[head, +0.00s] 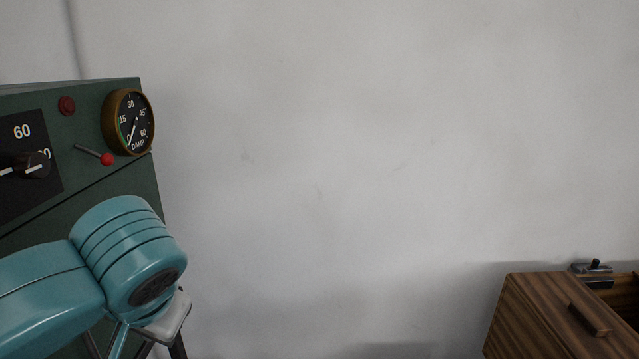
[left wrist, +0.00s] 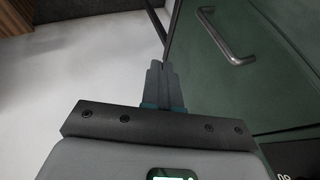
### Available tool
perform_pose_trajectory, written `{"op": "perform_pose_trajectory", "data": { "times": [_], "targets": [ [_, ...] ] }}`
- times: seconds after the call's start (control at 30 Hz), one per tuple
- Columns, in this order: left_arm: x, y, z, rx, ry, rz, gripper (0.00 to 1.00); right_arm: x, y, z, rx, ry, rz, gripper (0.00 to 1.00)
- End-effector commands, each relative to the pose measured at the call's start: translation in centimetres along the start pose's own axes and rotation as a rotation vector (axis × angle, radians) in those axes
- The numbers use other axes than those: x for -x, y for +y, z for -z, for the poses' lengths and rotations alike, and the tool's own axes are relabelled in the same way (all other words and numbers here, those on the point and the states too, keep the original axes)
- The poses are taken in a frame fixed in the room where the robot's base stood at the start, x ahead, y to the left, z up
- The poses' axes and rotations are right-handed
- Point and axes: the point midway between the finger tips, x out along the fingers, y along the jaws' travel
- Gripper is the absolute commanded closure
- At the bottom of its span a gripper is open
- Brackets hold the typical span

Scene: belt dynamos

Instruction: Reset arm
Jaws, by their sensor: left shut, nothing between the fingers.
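My left gripper (left wrist: 161,72) shows in the left wrist view with its two grey fingers together and nothing between them. It points along the pale floor beside a green cabinet front with a metal bar handle (left wrist: 226,38), apart from the handle as far as I can tell. In the head view my turquoise left arm comes in from the lower left, in front of the green control cabinet (head: 95,190). The left fingers cannot be made out there. My right arm and gripper are not in view.
The cabinet carries a round gauge (head: 129,122), a red-tipped lever (head: 106,159), a red button or lamp (head: 66,106) and a black dial knob (head: 35,164). Bare wall fills the middle.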

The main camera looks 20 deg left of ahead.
Motion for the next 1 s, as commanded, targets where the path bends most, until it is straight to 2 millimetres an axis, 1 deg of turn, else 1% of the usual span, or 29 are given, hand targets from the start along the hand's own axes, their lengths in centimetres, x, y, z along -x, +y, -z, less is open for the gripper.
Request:
{"op": "perform_pose_trajectory", "data": {
  "times": [0.03,0.07,0.1,0.13,0.17,0.2,0.27,0.3,0.37,0.4,0.47,0.5,0.57,0.6,0.7,0.73,0.8,0.83,0.9,1.0],
  "targets": [
    [-2.5,3.2,0.6,-0.074,-0.026,-0.041,1.0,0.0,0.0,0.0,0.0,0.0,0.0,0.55],
    [-4.0,5.1,0.9,-0.114,-0.035,-0.076,1.0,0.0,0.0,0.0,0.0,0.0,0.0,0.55],
    [-6.1,7.9,1.0,-0.165,-0.054,-0.129,1.0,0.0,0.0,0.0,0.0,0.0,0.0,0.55],
    [-7.7,9.9,0.8,-0.199,-0.067,-0.17,1.0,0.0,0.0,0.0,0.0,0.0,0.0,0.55],
    [-9.2,12.0,0.6,-0.228,-0.082,-0.214,1.0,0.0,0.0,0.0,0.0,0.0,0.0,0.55],
    [-11.3,14.6,0.0,-0.26,-0.103,-0.274,1.0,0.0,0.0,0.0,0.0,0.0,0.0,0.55],
    [-14.3,18.5,-1.4,-0.292,-0.137,-0.368,1.0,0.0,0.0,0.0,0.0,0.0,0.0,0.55],
    [-16.3,21.0,-2.6,-0.302,-0.162,-0.432,1.0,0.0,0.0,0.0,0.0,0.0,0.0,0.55],
    [-19.1,24.6,-4.9,-0.299,-0.201,-0.53,1.0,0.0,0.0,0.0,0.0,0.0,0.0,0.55],
    [-20.9,26.9,-6.8,-0.283,-0.23,-0.593,1.0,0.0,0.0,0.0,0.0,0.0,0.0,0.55],
    [-23.4,30.0,-9.9,-0.239,-0.272,-0.68,1.0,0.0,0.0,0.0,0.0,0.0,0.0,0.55],
    [-25.0,31.9,-12.2,-0.194,-0.3,-0.73,1.0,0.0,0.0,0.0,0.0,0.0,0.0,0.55],
    [-26.9,34.0,-15.4,-0.116,-0.336,-0.781,1.0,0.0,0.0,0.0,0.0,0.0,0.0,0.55],
    [-27.9,35.0,-17.4,-0.065,-0.355,-0.8,1.0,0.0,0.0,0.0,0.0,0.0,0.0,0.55],
    [-29.8,36.4,-21.6,0.044,-0.389,-0.806,1.0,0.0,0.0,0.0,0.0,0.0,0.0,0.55],
    [-30.2,36.6,-22.6,0.068,-0.396,-0.801,1.0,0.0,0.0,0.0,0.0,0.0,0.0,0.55],
    [-30.8,36.8,-24.2,0.111,-0.405,-0.786,1.0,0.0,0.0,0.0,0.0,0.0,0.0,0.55],
    [-31.0,36.8,-24.7,0.124,-0.408,-0.781,1.0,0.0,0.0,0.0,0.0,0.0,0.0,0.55],
    [-31.2,36.8,-25.4,0.142,-0.409,-0.771,1.0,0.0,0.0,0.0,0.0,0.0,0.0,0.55],
    [-31.3,36.8,-25.5,0.145,-0.408,-0.769,1.0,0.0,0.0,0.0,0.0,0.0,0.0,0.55]
  ]
}}
